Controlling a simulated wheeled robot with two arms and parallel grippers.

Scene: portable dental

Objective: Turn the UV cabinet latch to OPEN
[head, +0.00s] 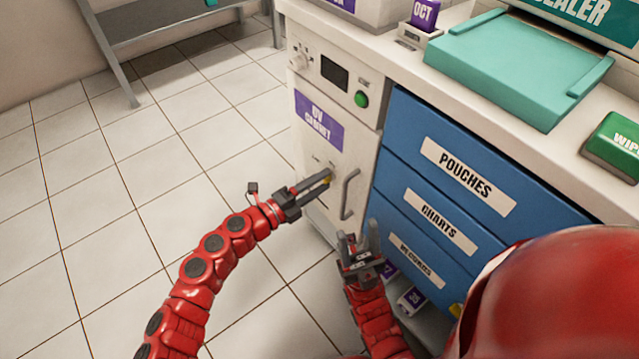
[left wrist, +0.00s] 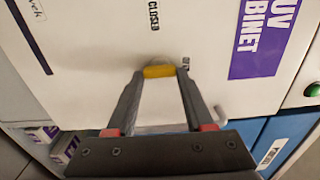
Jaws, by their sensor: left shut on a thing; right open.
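The UV cabinet (head: 345,130) is a white unit with a purple label on its door, which looks shut. Its latch has a yellow part (left wrist: 158,71) held between the fingertips of my left gripper (head: 324,181). In the left wrist view, a CLOSED mark (left wrist: 153,16) is above the latch and another, partly hidden mark (left wrist: 186,65) is just to its right. I cannot tell exactly which mark the latch points to. My right gripper (head: 358,238) is open and empty, below the door handle, its fingers pointing up.
A grey door handle (head: 349,194) stands out just right of the latch. Blue drawers (head: 410,150) with white labels adjoin the cabinet on the right. Small purple-and-white boxes (head: 411,299) are low beneath them.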

